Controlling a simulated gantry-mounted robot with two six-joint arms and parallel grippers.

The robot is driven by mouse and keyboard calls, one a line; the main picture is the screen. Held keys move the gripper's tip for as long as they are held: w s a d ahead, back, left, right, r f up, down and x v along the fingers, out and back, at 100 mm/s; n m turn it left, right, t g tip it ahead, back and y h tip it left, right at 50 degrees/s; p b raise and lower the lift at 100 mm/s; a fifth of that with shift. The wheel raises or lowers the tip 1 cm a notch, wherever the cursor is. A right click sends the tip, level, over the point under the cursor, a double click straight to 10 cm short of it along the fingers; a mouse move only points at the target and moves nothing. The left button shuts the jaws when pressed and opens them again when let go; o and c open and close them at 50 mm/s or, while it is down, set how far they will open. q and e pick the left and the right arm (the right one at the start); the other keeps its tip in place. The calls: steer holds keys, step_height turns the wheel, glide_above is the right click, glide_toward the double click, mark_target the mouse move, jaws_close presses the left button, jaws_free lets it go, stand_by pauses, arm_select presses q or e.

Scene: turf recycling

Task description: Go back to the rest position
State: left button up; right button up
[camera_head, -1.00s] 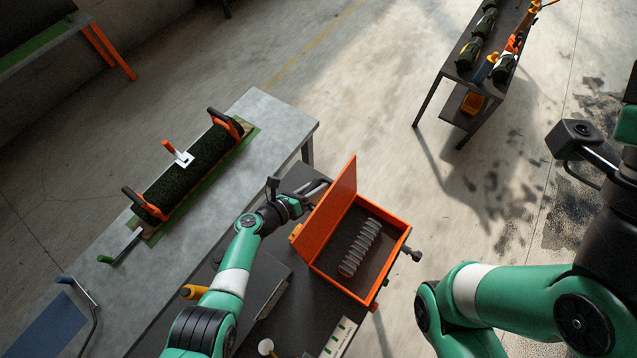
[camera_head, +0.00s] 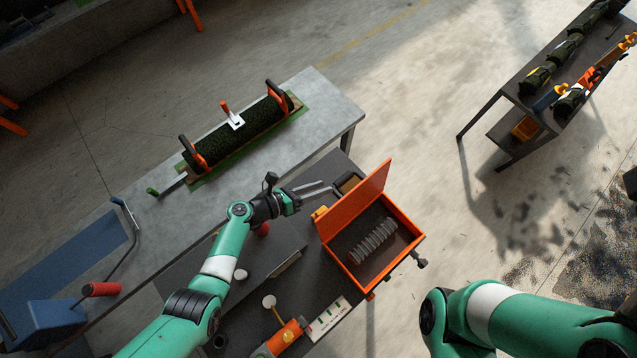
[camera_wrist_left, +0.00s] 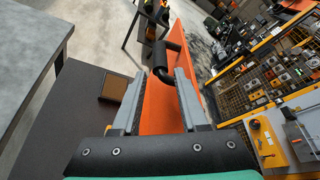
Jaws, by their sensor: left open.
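My left gripper (camera_head: 318,188) is open and empty. It hangs over the dark cart top, just left of the open lid of the orange box (camera_head: 411,238). In the left wrist view its two fingers (camera_wrist_left: 157,85) stand apart, with the orange lid (camera_wrist_left: 158,112) behind them and the lid's dark handle near the tips. I cannot tell whether they touch. My right arm enters the head view at the lower right; its gripper is out of frame.
A grey bench (camera_head: 318,98) left of the cart bears a turf roll (camera_head: 243,133) with orange clamps. The orange box holds a row of grey pieces (camera_head: 373,240). An orange tool (camera_head: 283,337) lies on the cart. A shelf table (camera_head: 520,103) stands at the upper right.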

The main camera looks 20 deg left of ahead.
stand_by(0.6)
arm_select(q)
steer(key=w+d+r+m+t, duration=0.15)
steer(key=w+r+m, duration=0.3)
steer(key=r, duration=0.85)
steer(key=w+r+m+t+h, duration=0.1)
steer(key=w+r+m+t, duration=0.15)
steer(key=r+m, duration=0.7)
steer(key=w+d+r+m+t, duration=0.1)
steer(key=w+r, duration=0.3)
steer(key=r, duration=1.2)
steer(key=s+a+r+m+t, duration=0.1)
steer(key=s+r+m+t, duration=0.15)
steer(key=r, duration=0.45)
steer(key=s+a+r+m+t+y, duration=0.1)
steer(key=s+a+r+m+t, duration=0.2)
steer(key=r, duration=0.4)
steer(key=s+r+m+t, duration=0.1)
steer(key=s+r+m, duration=0.1)
steer(key=r+m, duration=0.4)
steer(key=s+a+r+m+t+y, duration=0.6)
steer(key=s+a+r+m+y, duration=0.2)
steer(key=s, duration=0.3)
steer(key=shift+s+r+y, duration=0.25)
steer(key=shift+r+y, duration=0.35)
steer(key=shift+r, duration=0.3)
steer(key=shift+w+m+h, duration=0.1)
steer(key=shift+m+h, duration=0.15)
steer(key=shift+h, duration=0.05)
